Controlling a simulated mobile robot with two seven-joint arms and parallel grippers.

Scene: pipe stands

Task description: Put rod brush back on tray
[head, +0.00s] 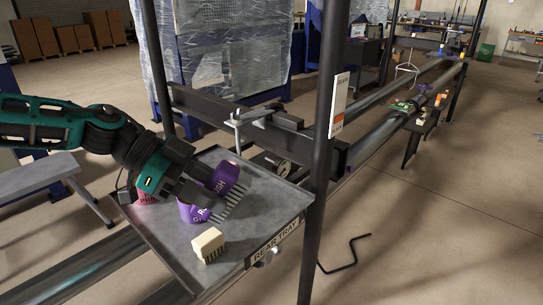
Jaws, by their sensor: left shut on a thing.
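My left gripper (207,193) reaches in over the grey tray (172,243) marked "REAR TRAY". The bristles point to the lower right. The brush is over or on the tray; I cannot tell whether it touches the surface. My right gripper is not in view.
A cream block with dark slots or bristles (208,244) stands on the tray near its front edge. A reddish item (147,197) is at the left, partly behind my gripper. A dark upright post (319,150) rises right of the tray. The tray's right corner is bare.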

